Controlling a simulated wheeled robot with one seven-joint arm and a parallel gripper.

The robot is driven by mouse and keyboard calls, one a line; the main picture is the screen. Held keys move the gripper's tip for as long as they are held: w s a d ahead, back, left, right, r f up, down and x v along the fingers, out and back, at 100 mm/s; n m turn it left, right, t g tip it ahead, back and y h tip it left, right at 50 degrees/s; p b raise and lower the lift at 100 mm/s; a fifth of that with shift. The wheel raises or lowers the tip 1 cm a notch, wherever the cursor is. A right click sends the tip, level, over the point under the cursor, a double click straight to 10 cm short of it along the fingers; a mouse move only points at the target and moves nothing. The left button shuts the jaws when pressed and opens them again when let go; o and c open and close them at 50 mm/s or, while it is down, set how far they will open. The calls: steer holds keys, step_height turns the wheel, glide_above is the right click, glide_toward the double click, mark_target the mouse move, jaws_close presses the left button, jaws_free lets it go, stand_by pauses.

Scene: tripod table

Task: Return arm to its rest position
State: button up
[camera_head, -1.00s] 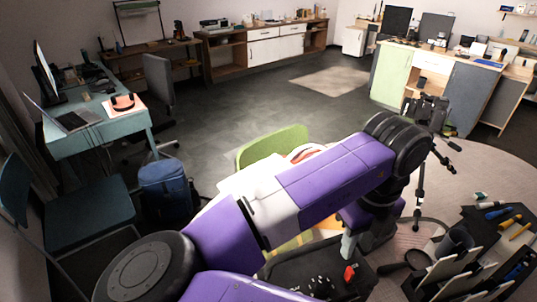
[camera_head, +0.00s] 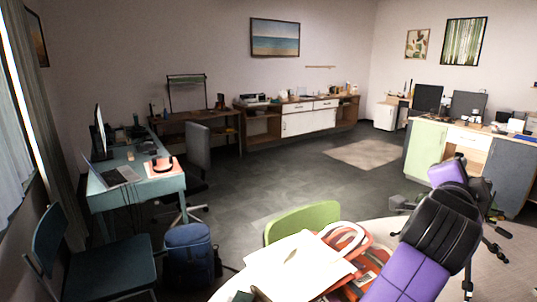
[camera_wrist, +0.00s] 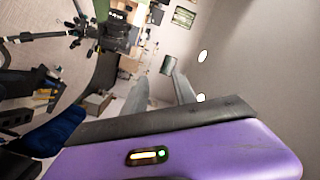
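My purple and black arm (camera_head: 425,240) is at the right of the head view, bent and rising over the round table. In the wrist view, my gripper (camera_wrist: 162,76) shows two grey fingers beyond my purple wrist housing. The fingers stand apart with nothing seen between them. In the head view the gripper itself cannot be made out. A black tripod stand shows at upper left in the wrist view (camera_wrist: 82,28); in the head view it is mostly hidden behind my arm.
The pale round table (camera_head: 230,290) carries open papers (camera_head: 290,265) and a red-and-white item (camera_head: 345,238). A green chair (camera_head: 300,220) stands behind it. A blue backpack (camera_head: 188,255) and a teal desk (camera_head: 125,178) are at left. The grey floor (camera_head: 270,180) beyond is open.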

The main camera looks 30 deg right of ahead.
steer(key=w+a+r+n+t+h, duration=0.1)
steer(key=w+a+r+n+t, duration=0.25)
steer(key=a+n+t, duration=0.3)
steer(key=w+a+r+n+t, duration=0.3)
steer(key=a+r+n+t, duration=0.15)
steer(key=n+t, duration=0.2)
steer(key=w+a+f+n+t+y, duration=0.1)
steer(key=a+f+n+t+y, duration=0.6)
steer(key=a+f+n+y, duration=0.45)
steer(key=s+a+f+n+g+y, duration=0.3)
steer(key=s+a+f+n+y, duration=0.35)
steer(key=a+f, duration=0.5)
steer(key=s+a+f+m+g, duration=0.2)
steer(key=s+f+g, duration=0.1)
steer(key=s+f, duration=0.4)
steer(key=s+a+f+m+g, duration=0.2)
steer(key=s+f, duration=0.6)
steer(key=s, duration=0.4)
steer(key=shift+s+a+g, duration=0.2)
steer(key=shift+a+g, duration=0.15)
steer(key=shift+g, duration=0.25)
